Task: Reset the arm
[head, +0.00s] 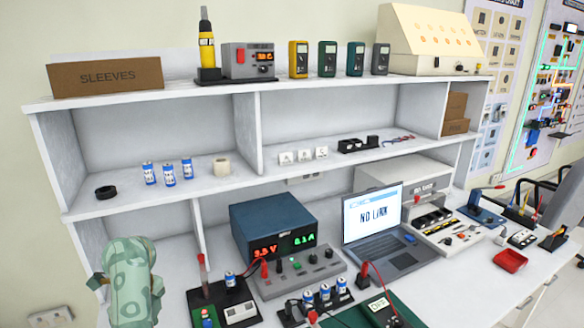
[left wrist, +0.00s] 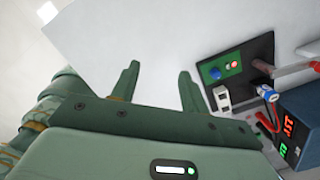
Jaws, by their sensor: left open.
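My left arm (head: 130,280), pale green, shows at the lower left of the head view in front of the bench; its fingers cannot be made out there. In the left wrist view my left gripper (left wrist: 158,70) is open, its two green fingers apart with nothing between them. Beyond the fingers is a plain white surface (left wrist: 130,40). My right gripper is in neither view.
In the head view a blue power supply (head: 272,225), a grey switch box (head: 297,272), a laptop (head: 373,218) and a black-based fixture (head: 222,300) crowd the bench. Shelves (head: 200,95) with small cans (head: 168,174) rise behind.

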